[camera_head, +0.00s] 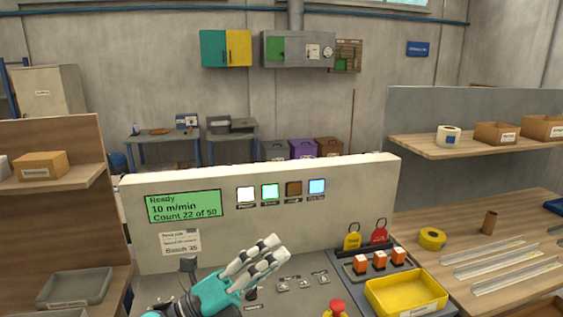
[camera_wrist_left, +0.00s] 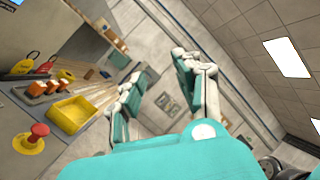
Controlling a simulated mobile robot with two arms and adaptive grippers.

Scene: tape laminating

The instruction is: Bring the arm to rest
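My left gripper (camera_head: 277,250), teal with pale jointed fingers, is raised in front of the machine's control panel (camera_head: 300,220), left of the middle of its lower part. In the left wrist view its two fingers (camera_wrist_left: 160,70) stand apart with only background between them, so it is open and empty. The panel's green display (camera_head: 183,205) reads Ready, 10 m/min, Count 22 of 50. My right gripper does not show in either view.
A yellow tape roll (camera_head: 432,239) is on the right-hand table. A grey tray (camera_head: 75,288) is at left. The air above the panel is clear.

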